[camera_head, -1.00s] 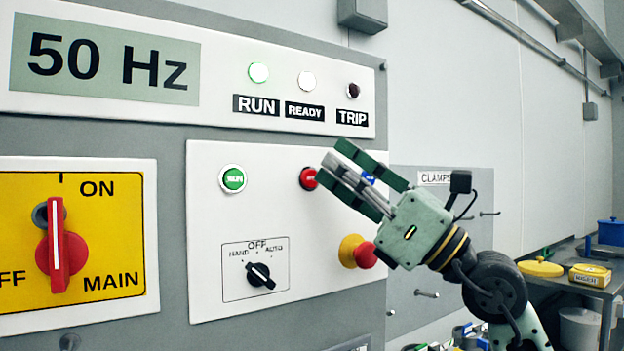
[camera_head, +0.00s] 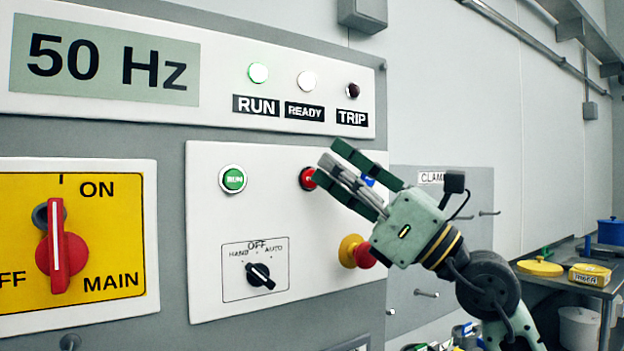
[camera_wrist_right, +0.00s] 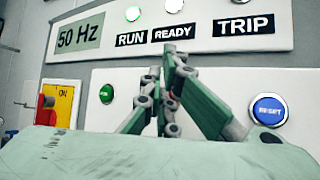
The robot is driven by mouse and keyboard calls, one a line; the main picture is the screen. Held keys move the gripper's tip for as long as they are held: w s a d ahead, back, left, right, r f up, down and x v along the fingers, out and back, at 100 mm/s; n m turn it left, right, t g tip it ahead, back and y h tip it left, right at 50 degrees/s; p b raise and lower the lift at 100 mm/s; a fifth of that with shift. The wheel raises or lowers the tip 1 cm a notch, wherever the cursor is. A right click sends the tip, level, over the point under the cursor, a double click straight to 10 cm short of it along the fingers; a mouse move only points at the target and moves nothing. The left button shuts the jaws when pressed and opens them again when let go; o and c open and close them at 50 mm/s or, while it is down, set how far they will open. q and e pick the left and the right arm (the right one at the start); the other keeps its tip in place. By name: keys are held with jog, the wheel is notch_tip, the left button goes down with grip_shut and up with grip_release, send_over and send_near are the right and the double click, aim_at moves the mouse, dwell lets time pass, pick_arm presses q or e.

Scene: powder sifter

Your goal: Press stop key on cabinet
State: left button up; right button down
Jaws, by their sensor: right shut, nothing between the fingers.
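The red stop key (camera_head: 306,179) is on the white lower panel of the cabinet (camera_head: 205,270), right of the green RUN key (camera_head: 232,179). My right gripper (camera_head: 322,168) is shut and empty, its tips at the stop key's right edge and partly covering it. I cannot tell whether they touch it. In the right wrist view the shut fingers (camera_wrist_right: 168,62) point at the panel and mostly hide the stop key; a little red shows between them. The RUN key also shows there (camera_wrist_right: 107,94). The RUN lamp (camera_head: 258,73) is lit green. My left gripper is out of view.
A blue RESET key (camera_wrist_right: 269,110) is close to the right of my fingers. A red mushroom button on a yellow base (camera_head: 352,252) is just below my right gripper. A selector knob (camera_head: 260,275) and a red main switch (camera_head: 62,250) are further left.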

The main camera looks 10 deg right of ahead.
jog(key=shift+w+a, duration=0.15)
jog(key=shift+w, duration=0.3)
dwell(0.5)
dwell(0.3)
jog(key=shift+s+d, duration=0.2)
jog(key=shift+s, duration=0.6)
jog(key=s, duration=0.1)
jog(key=s+d, duration=0.1)
jog(key=s, duration=0.2)
jog(key=shift+s+d, duration=0.3)
jog(key=shift+d, duration=0.05)
dwell(0.5)
